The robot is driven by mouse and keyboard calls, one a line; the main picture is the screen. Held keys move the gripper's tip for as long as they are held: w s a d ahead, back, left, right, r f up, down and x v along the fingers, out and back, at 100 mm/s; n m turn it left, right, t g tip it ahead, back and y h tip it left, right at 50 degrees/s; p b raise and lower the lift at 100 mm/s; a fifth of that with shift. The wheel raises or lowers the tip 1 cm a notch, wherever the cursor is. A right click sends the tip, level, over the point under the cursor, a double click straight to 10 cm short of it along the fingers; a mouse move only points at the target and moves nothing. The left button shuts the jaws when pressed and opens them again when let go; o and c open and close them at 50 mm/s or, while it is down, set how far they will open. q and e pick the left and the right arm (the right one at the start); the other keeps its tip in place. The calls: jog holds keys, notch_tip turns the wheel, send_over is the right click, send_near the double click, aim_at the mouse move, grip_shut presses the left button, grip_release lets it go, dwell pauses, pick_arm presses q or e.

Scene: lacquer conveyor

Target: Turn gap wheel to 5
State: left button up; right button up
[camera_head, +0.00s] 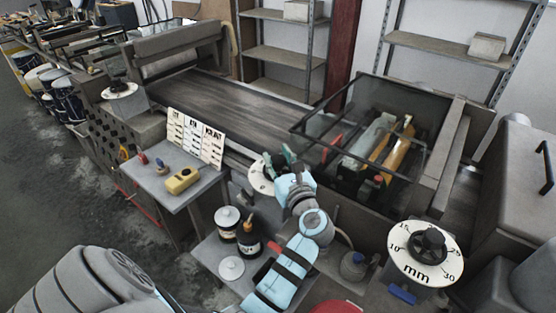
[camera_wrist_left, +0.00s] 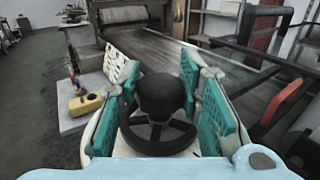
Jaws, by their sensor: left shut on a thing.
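A black hand wheel with a round knob (camera_wrist_left: 160,97) stands on a white dial in the left wrist view. The teal fingers of my left gripper (camera_wrist_left: 163,105) are on both sides of it, shut on it. In the head view my left gripper (camera_head: 280,164) is at the white dial (camera_head: 260,180) at the conveyor's front edge, and hides most of the wheel. The dial's numbers are too small or hidden to read. A larger white dial marked mm (camera_head: 425,262), with a black knob (camera_head: 430,243), stands at right, apart from the gripper. My right gripper is not in view.
The dark conveyor belt (camera_head: 225,100) runs behind the wheel. A framed guard (camera_head: 345,112) stands to its right. A side table (camera_head: 160,188) holds a yellow box (camera_head: 182,180) and a card stand (camera_head: 195,138). Cans (camera_head: 228,224) stand left of my arm.

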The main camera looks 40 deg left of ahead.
pick_arm(q)
jog(key=shift+n+g+y+b, duration=0.5)
jog(key=shift+n+g+y, duration=0.4)
jog(key=shift+n+g, duration=0.8)
jog(key=shift+g, duration=0.4)
jog(key=o, duration=1)
jog(key=shift+f, duration=0.1)
jog(key=shift+c, duration=0.2)
jog(key=shift+o, duration=0.8)
jog(key=shift+a, duration=0.2)
